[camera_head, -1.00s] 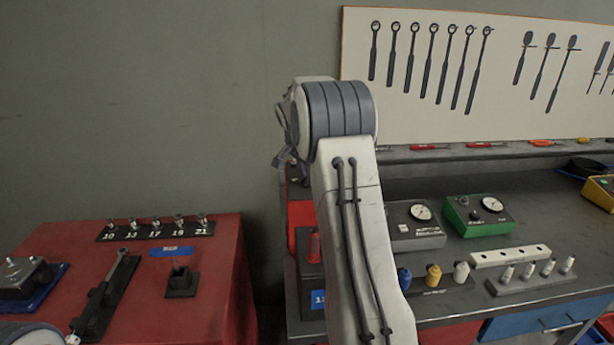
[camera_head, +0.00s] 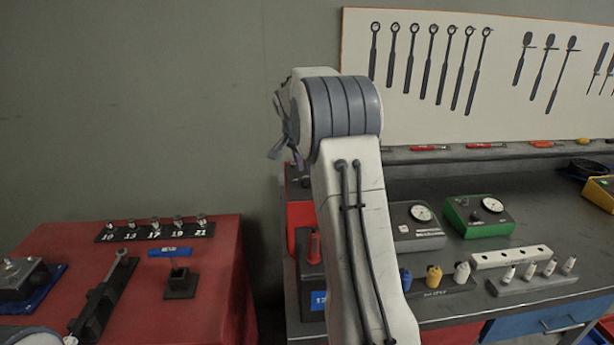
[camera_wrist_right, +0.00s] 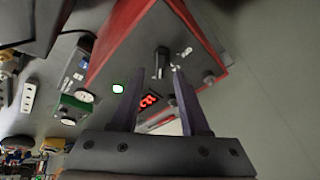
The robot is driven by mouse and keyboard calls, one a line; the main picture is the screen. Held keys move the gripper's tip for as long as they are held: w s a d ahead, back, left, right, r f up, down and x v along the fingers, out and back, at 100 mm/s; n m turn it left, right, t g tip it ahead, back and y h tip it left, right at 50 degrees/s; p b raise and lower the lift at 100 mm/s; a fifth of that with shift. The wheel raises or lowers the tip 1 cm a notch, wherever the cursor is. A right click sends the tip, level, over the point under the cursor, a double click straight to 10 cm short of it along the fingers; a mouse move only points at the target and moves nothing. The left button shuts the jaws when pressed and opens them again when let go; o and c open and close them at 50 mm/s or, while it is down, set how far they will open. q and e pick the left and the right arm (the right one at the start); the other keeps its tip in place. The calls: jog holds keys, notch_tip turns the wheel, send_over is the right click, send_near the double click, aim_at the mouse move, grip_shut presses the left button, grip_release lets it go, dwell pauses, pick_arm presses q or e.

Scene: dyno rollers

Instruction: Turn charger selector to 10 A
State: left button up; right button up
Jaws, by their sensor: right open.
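The charger is a red box (camera_wrist_right: 128,38) in the right wrist view, with a lit red display (camera_wrist_right: 148,100) on its dark front face. A dark knob (camera_wrist_right: 161,62) stands out from that face, and smaller knobs sit beside it. I cannot read the selector's setting. My right gripper (camera_wrist_right: 158,72) is open, with its fingertips on either side of the dark knob in the picture; I cannot tell if they touch it. In the head view my right gripper (camera_head: 279,145) shows at the left of my arm, which hides most of the red charger (camera_head: 300,217). My left gripper is out of view.
A grey gauge box (camera_head: 415,236) and a green gauge box (camera_head: 470,222) stand on the dark bench. Small bottles (camera_head: 433,276) stand in front. A red cabinet (camera_head: 215,285) with a socket rack (camera_head: 155,231) is at left, across a gap.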

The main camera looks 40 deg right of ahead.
jog(key=b+v, duration=0.1)
jog(key=v, duration=0.6)
jog(key=shift+r, duration=0.3)
